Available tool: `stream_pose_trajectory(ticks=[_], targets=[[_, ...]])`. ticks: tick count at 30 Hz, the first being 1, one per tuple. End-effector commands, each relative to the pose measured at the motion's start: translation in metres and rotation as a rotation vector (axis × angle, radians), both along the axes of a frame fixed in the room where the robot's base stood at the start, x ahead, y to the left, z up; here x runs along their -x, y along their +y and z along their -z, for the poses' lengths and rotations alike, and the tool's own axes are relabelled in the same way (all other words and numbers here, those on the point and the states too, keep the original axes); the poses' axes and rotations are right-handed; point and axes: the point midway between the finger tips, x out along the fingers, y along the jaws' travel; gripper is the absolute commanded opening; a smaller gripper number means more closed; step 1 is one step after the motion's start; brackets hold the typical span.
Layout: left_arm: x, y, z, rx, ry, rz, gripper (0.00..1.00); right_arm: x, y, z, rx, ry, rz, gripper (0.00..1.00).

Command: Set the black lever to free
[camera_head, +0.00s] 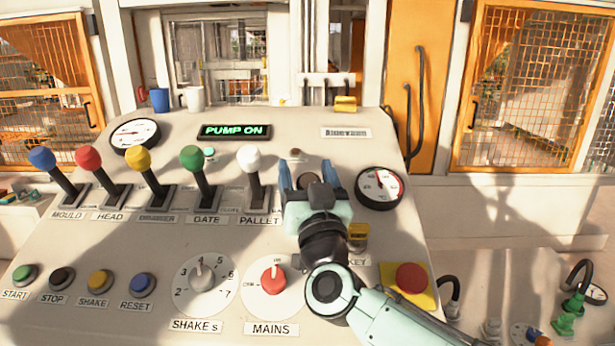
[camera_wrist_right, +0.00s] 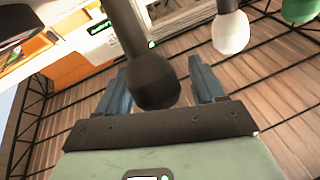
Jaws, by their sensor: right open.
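The black lever (camera_wrist_right: 154,78) shows in the right wrist view as a dark stem with a round black knob. The knob lies between the two blue fingers of my right gripper (camera_head: 310,172), which is open. A small gap shows beside the knob on the right; on the left the finger appears close, and I cannot tell whether they touch. In the head view my gripper covers the black lever and its label, so its setting cannot be read. My left gripper is not in view.
The white lever (camera_head: 250,175) stands just left of my right gripper, with the green lever (camera_head: 194,175) beyond it. A gauge (camera_head: 379,188) is close on the right. The mains dial (camera_head: 273,282) and red emergency button (camera_head: 411,278) lie nearer, beside my forearm.

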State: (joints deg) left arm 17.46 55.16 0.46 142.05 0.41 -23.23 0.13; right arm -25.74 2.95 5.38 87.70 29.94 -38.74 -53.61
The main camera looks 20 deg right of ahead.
Motion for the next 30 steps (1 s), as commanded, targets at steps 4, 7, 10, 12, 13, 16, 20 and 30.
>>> stream_pose_trajectory(ticks=[4,7,10,12,13,16,20,30], targets=[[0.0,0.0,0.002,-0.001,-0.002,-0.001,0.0,0.007,0.0,0.004,0.001,0.001,0.0,0.69],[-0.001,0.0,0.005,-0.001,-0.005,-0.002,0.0,0.02,0.001,0.01,0.001,0.001,0.0,0.69],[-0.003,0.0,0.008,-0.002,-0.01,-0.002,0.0,0.04,0.002,0.017,0.0,0.001,-0.001,0.69],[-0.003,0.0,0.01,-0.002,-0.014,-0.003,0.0,0.056,0.003,0.024,0.001,0.0,-0.001,0.69],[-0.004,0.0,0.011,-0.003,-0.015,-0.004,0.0,0.062,0.003,0.026,0.0,0.0,-0.001,0.69],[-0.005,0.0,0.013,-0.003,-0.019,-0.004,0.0,0.083,0.004,0.034,0.001,-0.002,0.0,0.69],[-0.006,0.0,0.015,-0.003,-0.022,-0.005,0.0,0.105,0.006,0.042,0.001,-0.002,0.001,0.69],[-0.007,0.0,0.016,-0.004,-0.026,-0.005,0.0,0.126,0.008,0.05,0.0,-0.002,0.0,0.69]])
